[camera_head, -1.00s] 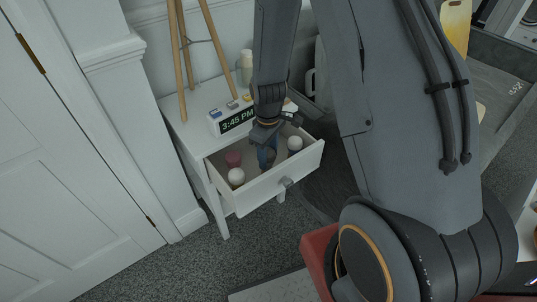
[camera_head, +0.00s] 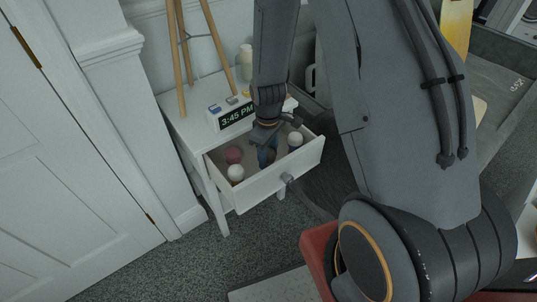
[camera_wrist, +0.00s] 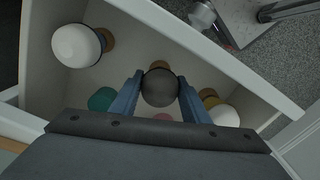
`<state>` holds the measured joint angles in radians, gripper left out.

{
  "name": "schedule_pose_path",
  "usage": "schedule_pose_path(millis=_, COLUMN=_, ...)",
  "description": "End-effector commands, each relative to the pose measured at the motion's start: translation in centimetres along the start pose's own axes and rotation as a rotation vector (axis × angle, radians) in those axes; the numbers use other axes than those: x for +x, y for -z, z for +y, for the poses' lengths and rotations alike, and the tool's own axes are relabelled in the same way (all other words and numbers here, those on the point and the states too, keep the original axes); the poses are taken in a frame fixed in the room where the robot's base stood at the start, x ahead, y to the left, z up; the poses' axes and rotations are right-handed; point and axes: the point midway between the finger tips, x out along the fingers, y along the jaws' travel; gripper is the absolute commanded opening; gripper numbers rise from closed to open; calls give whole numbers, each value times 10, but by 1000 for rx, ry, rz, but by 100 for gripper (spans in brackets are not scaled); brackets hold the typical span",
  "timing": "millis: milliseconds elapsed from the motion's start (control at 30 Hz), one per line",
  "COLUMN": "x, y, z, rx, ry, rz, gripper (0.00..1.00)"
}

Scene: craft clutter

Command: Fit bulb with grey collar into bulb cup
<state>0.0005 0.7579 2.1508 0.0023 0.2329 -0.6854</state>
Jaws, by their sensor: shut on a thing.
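My gripper (camera_wrist: 160,92) reaches down into the open drawer, its blue fingers shut on a dark grey rounded bulb (camera_wrist: 161,88). A brown part shows behind this bulb in the wrist view. Its collar is hidden, so I cannot tell its colour. A white bulb with a dark collar (camera_wrist: 77,46) lies at the left of the wrist view. A white bulb with a yellow collar (camera_wrist: 224,115) is at the right. In the head view my gripper (camera_head: 267,158) is between these two white bulbs. I cannot make out the bulb cup for certain.
The drawer (camera_head: 285,181) holds a pink thing (camera_head: 233,155) and a teal thing (camera_wrist: 102,99), both partly hidden in the wrist view. Its walls stand close around my gripper. A clock (camera_head: 236,117) and a wooden tripod (camera_head: 181,60) stand on the white table above.

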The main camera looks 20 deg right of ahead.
Motion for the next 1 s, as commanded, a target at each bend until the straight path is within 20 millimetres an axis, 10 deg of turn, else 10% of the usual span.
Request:
schedule_pose_path(millis=100, x=0, y=0, z=0, rx=0, ry=0, rz=0, gripper=11)
schedule_pose_path(millis=133, x=0, y=0, z=0, rx=0, ry=0, rz=0, gripper=43)
schedule_pose_path(millis=267, x=0, y=0, z=0, rx=0, ry=0, rz=0, gripper=64)
schedule_pose_path(millis=633, x=-6, y=0, z=0, rx=0, ry=-1, rz=2, gripper=64)
schedule_pose_path(millis=1000, x=-61, y=1, z=1, rx=0, ry=-2, rz=2, gripper=64)
